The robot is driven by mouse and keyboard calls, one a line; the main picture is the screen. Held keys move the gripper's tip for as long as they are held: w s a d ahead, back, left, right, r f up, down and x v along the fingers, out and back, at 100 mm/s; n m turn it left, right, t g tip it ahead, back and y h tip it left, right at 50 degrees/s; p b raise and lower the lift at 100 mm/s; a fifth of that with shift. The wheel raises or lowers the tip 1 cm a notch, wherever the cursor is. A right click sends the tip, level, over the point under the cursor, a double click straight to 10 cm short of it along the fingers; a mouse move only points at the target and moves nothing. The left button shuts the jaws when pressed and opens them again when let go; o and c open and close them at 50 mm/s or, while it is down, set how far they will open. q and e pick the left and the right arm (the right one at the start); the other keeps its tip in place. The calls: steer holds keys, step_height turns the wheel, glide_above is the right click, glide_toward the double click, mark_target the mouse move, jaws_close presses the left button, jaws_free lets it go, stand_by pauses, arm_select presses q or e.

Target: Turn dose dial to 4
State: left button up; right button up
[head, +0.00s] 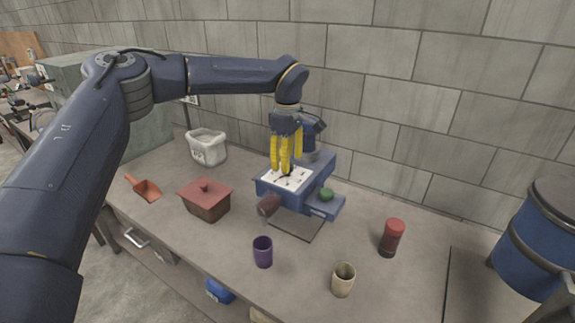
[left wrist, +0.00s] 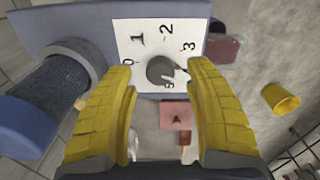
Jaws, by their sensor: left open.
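The dose dial is a dark round knob (left wrist: 160,70) on a white panel (left wrist: 136,66) of the blue machine (head: 318,170). The numbers 0, 1, 2 and 3 show around it, and another digit near the lower edge is partly hidden. A small dark mark at the knob's right side seems to lie just past the 3; I cannot read the setting surely. My left gripper (head: 286,167) points down over the panel. Its yellow fingers also show in the left wrist view (left wrist: 162,85), open, one either side of the knob with gaps. My right gripper is not in view.
A green button (head: 326,194) sits on the machine's side ledge. A purple cup (head: 263,252), beige cup (head: 342,280) and red-lidded jar (head: 391,238) stand in front and right.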

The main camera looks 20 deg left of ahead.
arm_select(q)
step_height(320, 180, up, 10)
stand_by(0.5)
steer(key=shift+r, duration=0.1)
